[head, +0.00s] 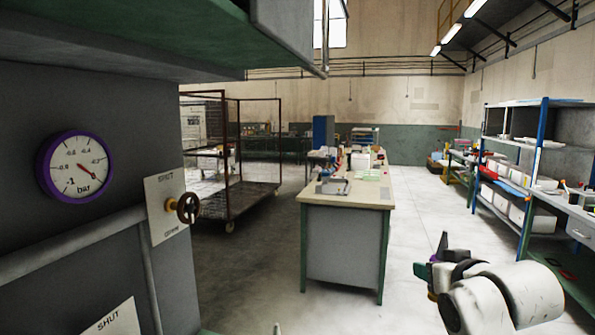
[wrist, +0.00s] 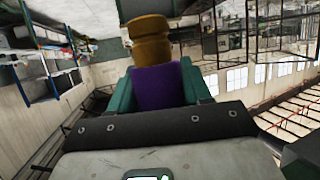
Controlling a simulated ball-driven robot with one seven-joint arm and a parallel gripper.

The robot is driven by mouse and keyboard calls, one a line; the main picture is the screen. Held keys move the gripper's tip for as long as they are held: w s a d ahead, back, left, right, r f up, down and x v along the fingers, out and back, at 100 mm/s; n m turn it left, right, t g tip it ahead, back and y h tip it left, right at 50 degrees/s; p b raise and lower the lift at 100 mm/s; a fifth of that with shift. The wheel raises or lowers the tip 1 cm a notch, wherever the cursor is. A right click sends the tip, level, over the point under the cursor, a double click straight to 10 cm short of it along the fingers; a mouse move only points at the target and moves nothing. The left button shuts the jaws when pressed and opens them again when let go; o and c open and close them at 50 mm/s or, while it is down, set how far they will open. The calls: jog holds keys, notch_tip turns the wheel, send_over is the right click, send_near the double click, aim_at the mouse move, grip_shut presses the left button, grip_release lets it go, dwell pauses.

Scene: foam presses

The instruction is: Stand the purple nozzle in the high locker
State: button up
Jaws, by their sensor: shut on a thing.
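The purple nozzle (wrist: 158,88) shows in the wrist view, with a brown-gold ribbed end pointing away from the wrist. My gripper (wrist: 163,82) is shut on its purple body, one green finger on each side. In the head view my gripper (head: 432,268) is at the lower right, raised in front of the open floor; the nozzle is mostly hidden there. I cannot make out a high locker in either view.
A grey press with a purple-rimmed gauge (head: 75,166) and a valve wheel (head: 188,207) stands close on the left. A workbench (head: 344,248) is in the middle, a wire cage trolley (head: 232,205) behind left. Shelving (head: 543,150) lines the right. Floor between bench and shelving is clear.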

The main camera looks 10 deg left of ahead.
jog(key=s+a+r+n+g+y+p, duration=0.15)
jog(key=s+a+r, duration=0.3)
jog(key=r, duration=0.65)
jog(key=s+a+r+n+g+y, duration=0.1)
jog(key=s+a+r+n+y, duration=0.3)
jog(key=r, duration=0.6)
jog(key=s+a+r+n+g+y+p, duration=0.1)
jog(key=s+a+r+y, duration=0.1)
jog(key=a+r, duration=0.65)
jog(key=s+a+r+n+g+y+p, duration=0.1)
jog(key=s+a+r+n+g, duration=0.15)
jog(key=s+r, duration=0.85)
jog(key=s+a+r+n+g+y+p, duration=0.1)
jog(key=s+r+n+g, duration=0.2)
jog(key=s+r, duration=0.9)
jog(key=shift+a+f+p, duration=0.45)
jog(key=shift+a+f, duration=0.25)
jog(key=shift+a, duration=2.6)
jog(key=shift+a+f+p, duration=0.5)
jog(key=shift+a+f, duration=0.25)
jog(key=shift+a, duration=2.5)
jog(key=shift+a+f+p, duration=0.45)
jog(key=shift+a+f, duration=0.25)
jog(key=shift+a, duration=2.6)
jog(key=shift+f, duration=0.45)
jog(key=o, duration=1.3)
